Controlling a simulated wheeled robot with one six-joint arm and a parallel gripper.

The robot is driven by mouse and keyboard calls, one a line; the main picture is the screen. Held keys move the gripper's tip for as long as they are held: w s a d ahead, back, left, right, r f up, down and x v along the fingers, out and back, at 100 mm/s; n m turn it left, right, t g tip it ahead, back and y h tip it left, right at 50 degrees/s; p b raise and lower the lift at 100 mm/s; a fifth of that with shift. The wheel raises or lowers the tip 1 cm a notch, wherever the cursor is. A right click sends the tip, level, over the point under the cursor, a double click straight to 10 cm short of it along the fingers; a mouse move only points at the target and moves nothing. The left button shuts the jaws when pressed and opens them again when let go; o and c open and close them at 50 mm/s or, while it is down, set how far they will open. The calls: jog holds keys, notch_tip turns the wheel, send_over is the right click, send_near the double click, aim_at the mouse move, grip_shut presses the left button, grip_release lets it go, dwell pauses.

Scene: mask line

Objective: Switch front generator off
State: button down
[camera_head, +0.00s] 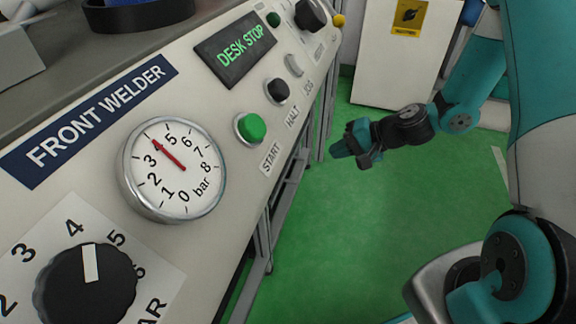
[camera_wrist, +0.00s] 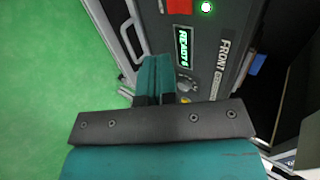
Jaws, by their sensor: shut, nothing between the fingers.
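In the wrist view a dark grey cabinet (camera_wrist: 207,50) carries a label that begins "FRONT" (camera_wrist: 221,68); the rest is too small to read. The knob's setting is unclear. My gripper (camera_wrist: 155,60) is shut and empty, its teal fingers left of the display and apparently short of the cabinet. In the head view my gripper (camera_head: 337,150) hangs over the green floor.
A front welder desk (camera_head: 100,120) fills the left of the head view, with a gauge (camera_head: 172,168), a black dial (camera_head: 85,285), a green start button (camera_head: 250,127) and a "DESK STOP" display (camera_head: 235,47). A white cabinet (camera_head: 390,65) stands behind. Green floor (camera_head: 370,230) is clear.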

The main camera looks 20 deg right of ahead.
dwell(0.3)
jog(key=a+r+b+x, duration=0.1)
jog(key=b+x, duration=0.4)
jog(key=x, duration=0.8)
jog(key=shift+w+a, duration=0.2)
jog(key=shift+w, duration=0.2)
jog(key=shift+r, duration=0.1)
